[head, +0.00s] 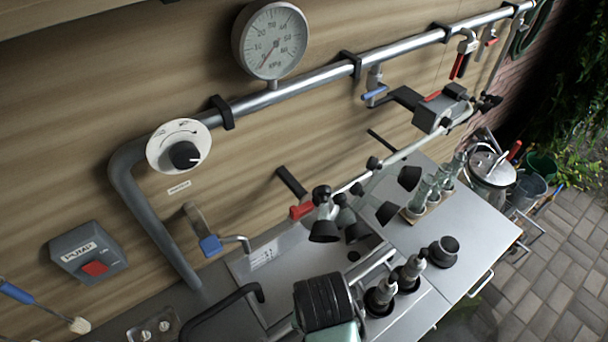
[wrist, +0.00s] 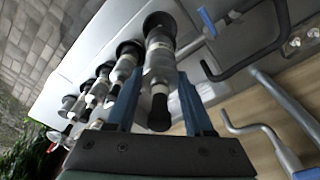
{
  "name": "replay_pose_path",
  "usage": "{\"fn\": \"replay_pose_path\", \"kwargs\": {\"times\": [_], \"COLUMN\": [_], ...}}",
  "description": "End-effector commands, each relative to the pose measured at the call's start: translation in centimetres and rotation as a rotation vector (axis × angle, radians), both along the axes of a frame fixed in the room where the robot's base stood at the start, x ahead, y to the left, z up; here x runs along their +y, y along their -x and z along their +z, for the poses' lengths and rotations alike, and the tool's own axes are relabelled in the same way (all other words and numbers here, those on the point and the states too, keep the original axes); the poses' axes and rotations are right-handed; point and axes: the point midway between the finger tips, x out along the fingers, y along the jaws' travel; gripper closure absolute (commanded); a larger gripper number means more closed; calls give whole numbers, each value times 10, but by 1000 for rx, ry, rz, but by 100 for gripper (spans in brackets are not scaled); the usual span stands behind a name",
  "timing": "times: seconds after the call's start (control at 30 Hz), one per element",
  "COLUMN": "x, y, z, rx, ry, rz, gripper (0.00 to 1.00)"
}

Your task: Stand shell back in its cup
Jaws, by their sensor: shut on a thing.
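My gripper (wrist: 161,74) is shut on a grey metal shell (wrist: 161,60) with a black end, which lies between its two blue-grey fingers in the wrist view. The far end of this shell meets a round black cup (wrist: 160,24); I cannot tell whether it is fully seated. A second shell (wrist: 124,68) stands beside it at a similar black cup (wrist: 130,47). In the head view two shells stand close together at black cups, one nearer (head: 385,288) and one farther (head: 412,267). My black wrist is just left of them, and my fingertips are not clear there.
A wide black round part (head: 443,251) sits right of the shells on the grey bench (head: 462,282). Clear tubes (head: 421,196) stand in a rack behind. Dark cups (head: 324,229) hang from a rod over the bench. A black bent handle (head: 222,307) rises left of my wrist.

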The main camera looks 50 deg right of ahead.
Motion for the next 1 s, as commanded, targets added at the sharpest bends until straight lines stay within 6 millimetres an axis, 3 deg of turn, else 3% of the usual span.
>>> {"fn": "replay_pose_path", "kwargs": {"times": [0.2,0.6,1.0], "x": [1,1,1], "y": [1,1,0], "z": [-38,-83,-91], "rx": [3,1,-1], "ry": [-3,-2,1], "rz": [2,2,3], "gripper": [100,100,100]}}
